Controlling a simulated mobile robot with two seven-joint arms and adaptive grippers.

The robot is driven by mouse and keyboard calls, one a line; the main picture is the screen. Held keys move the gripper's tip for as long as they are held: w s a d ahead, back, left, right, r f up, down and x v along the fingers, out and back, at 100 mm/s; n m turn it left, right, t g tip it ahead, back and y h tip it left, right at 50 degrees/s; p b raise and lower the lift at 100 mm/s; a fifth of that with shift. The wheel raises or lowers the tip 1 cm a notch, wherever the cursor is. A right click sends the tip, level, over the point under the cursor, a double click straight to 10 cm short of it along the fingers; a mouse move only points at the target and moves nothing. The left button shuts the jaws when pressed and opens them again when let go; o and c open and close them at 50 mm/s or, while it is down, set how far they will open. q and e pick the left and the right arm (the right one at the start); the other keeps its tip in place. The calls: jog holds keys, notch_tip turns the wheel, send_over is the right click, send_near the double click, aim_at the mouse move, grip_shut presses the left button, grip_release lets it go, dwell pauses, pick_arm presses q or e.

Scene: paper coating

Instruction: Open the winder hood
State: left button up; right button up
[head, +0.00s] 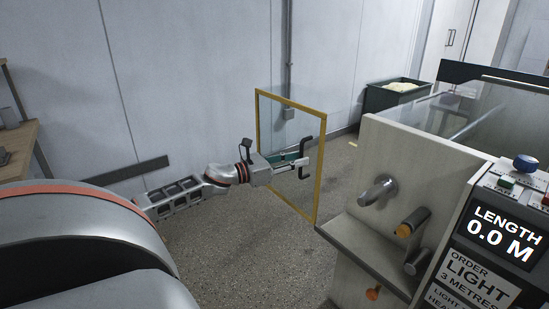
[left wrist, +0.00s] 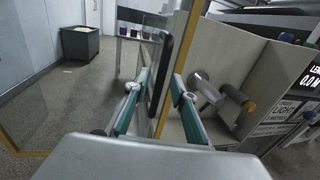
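The winder hood (head: 321,165) is a clear panel in a yellow frame, standing upright left of the winder (head: 405,150). Its black handle (head: 305,155) is near the right frame edge. My left gripper (head: 302,160) is at the handle. In the left wrist view the handle (left wrist: 161,75) stands between my two green fingers (left wrist: 160,85). The fingers are spread, with a visible gap on the right side; firm contact cannot be told. The yellow frame edge (left wrist: 188,50) also shows in that view. My right gripper is not in view.
The winder carries a metal spindle (head: 378,190), rollers and a LENGTH display (head: 500,236) reading 0.0 M. A dark bin (head: 378,98) stands by the back wall. A wooden bench (head: 20,145) is at far left. The floor left of the hood is clear.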

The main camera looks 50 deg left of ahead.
pick_arm(q)
jog(key=v, duration=1)
jog(key=shift+s, duration=0.1)
dwell(0.4)
